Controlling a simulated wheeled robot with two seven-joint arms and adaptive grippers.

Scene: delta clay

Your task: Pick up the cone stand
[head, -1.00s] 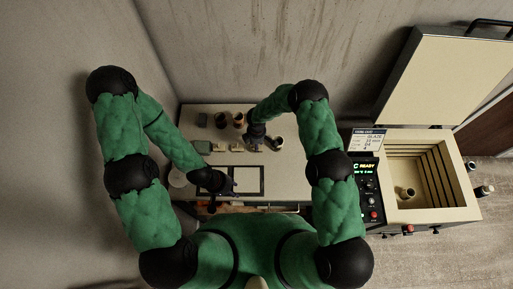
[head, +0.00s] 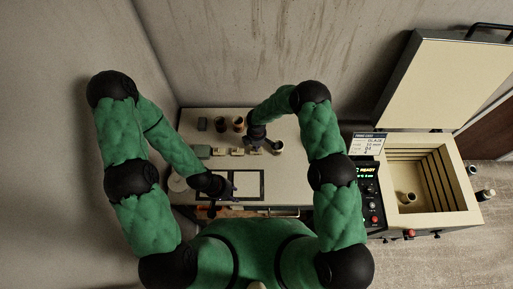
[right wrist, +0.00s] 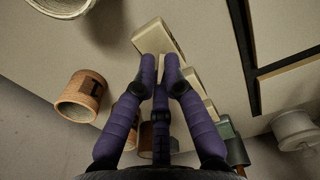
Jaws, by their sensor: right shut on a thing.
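The cone stand (right wrist: 153,36) looks like a pale beige wedge-like block. In the right wrist view it sits at the fingertips of my right gripper (right wrist: 162,75), which is shut on it. The purple fingers partly cover it. In the head view my right gripper (head: 258,143) is low at the right end of a row of small beige pieces on the table, and its fingertips are hard to see. My left gripper (head: 222,187) hovers over the dark-framed panel at the table's front. Its finger opening is too small to judge.
The table (head: 285,125) also carries a terracotta cup (right wrist: 82,95), a pale cup (head: 276,148), more beige pieces (right wrist: 203,92) and a dark green block (right wrist: 232,140). An open kiln (head: 435,215) with a cup inside stands at the right. The wall is close behind.

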